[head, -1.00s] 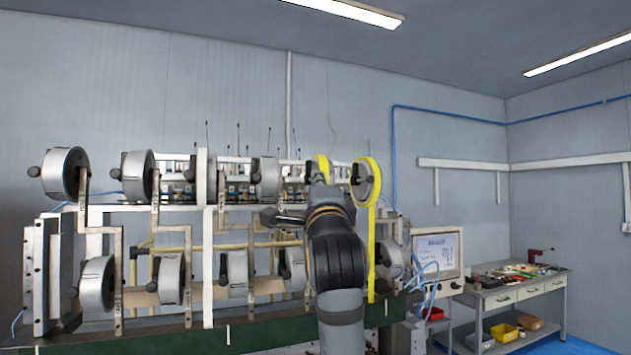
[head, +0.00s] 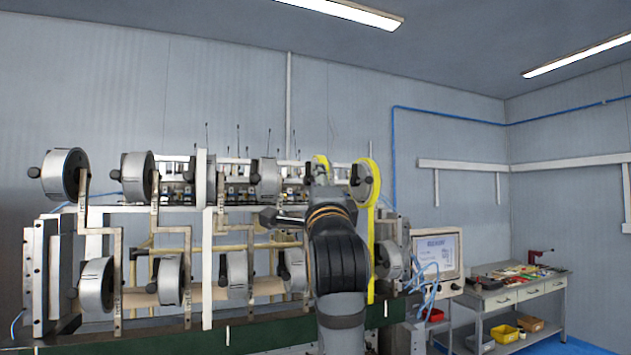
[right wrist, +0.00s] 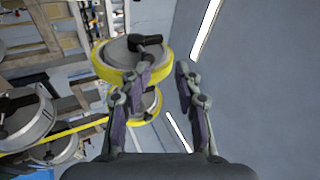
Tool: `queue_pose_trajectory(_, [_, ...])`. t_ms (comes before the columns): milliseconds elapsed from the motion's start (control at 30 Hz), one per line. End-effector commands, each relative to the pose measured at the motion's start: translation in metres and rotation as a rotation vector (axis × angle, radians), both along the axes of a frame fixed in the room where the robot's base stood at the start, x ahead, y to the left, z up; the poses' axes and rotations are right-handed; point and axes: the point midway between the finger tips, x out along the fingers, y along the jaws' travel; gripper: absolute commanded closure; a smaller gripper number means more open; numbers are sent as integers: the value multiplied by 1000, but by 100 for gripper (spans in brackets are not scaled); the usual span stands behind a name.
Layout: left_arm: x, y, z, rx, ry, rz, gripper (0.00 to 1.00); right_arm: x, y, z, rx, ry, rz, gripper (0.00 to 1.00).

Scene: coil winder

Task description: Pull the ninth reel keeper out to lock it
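Two reels with yellow rims show at the right end of the rack's upper row in the head view: one at the right (head: 374,172) and one partly hidden behind my right arm (head: 321,160). In the right wrist view, a grey reel with a yellow rim (right wrist: 118,60) is near, with a black keeper (right wrist: 146,40) at its hub. Another yellow-rimmed reel (right wrist: 148,104) is partly hidden behind a finger. My right gripper (right wrist: 164,70) is open and empty. Its left finger overlaps the nearer reel's edge; contact cannot be told. My left gripper is out of view.
The rack (head: 208,262) carries several more grey reels in two rows, with black knobs and upright brackets. A monitor (head: 437,252) with blue cables and a bench (head: 515,290) with tools stand at the right. In the right wrist view, bare wall is on the right.

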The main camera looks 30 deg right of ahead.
Motion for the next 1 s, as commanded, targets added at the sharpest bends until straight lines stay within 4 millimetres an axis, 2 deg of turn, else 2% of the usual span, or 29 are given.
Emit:
queue_pose_trajectory(600, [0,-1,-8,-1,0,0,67,-51,29,0,2,-3,5,67])
queue_pose_trajectory(1000, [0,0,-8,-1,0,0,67,-57,32,0,0,-1,0,67])
